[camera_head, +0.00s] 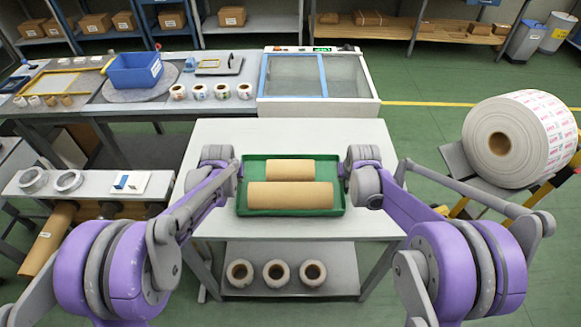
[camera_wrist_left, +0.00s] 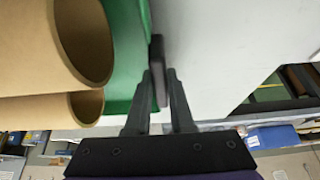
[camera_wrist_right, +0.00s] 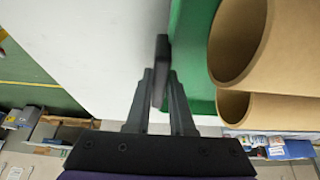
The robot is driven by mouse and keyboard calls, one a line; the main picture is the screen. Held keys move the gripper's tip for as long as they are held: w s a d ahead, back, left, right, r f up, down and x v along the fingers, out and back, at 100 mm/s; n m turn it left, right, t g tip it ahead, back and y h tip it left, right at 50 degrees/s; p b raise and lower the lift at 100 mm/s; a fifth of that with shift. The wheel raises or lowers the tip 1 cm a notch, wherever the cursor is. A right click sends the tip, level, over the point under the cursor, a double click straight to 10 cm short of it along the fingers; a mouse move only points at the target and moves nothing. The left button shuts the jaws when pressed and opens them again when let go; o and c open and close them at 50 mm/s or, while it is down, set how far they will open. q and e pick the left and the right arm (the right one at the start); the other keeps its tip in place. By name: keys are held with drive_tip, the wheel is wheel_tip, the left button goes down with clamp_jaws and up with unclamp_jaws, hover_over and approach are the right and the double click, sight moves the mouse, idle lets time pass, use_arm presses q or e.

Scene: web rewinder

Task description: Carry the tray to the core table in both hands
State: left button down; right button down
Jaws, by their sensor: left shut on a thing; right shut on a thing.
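A green tray (camera_head: 341,196) carries two brown cardboard cores, a shorter one (camera_head: 290,169) behind a longer one (camera_head: 290,195), both lying crosswise. The tray is over the middle of a light grey table (camera_head: 300,138); I cannot tell whether it rests on it or hangs just above. My left gripper (camera_head: 239,169) is shut on the tray's left end, and the left wrist view shows its fingers (camera_wrist_left: 160,76) around a dark handle on the green wall. My right gripper (camera_head: 345,170) is shut on the right end, with its fingers (camera_wrist_right: 161,76) around a matching dark handle.
Three rolls (camera_head: 276,272) stand on the table's lower shelf. A bench behind holds a blue bin (camera_head: 134,71), small rolls and a glass-topped box (camera_head: 318,77). A large printed roll (camera_head: 515,140) stands at right. A side table (camera_head: 95,187) is at left. Green floor is open behind right.

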use_arm(q)
drive_tip(key=c, duration=1.2)
unclamp_jaws()
drive_tip(key=shift+f, duration=0.2)
drive_tip(key=shift+c, duration=0.2)
use_arm(e)
drive_tip(key=c, duration=1.2)
unclamp_jaws()
drive_tip(key=shift+f, duration=0.2)
drive_tip(key=shift+c, duration=0.2)
use_arm(q)
drive_tip(key=o, duration=0.5)
drive_tip(key=shift+c, duration=0.2)
use_arm(e)
drive_tip(key=o, duration=0.5)
drive_tip(key=shift+c, duration=0.2)
use_arm(q)
drive_tip(key=shift+r, duration=0.1)
use_arm(e)
drive_tip(key=shift+s+r, duration=0.1)
drive_tip(key=shift+r, duration=0.1)
use_arm(q)
drive_tip(key=v, duration=1.2)
use_arm(e)
drive_tip(key=v, duration=1.1)
drive_tip(key=shift+s+r, duration=0.25)
drive_tip(key=shift+r, duration=0.05)
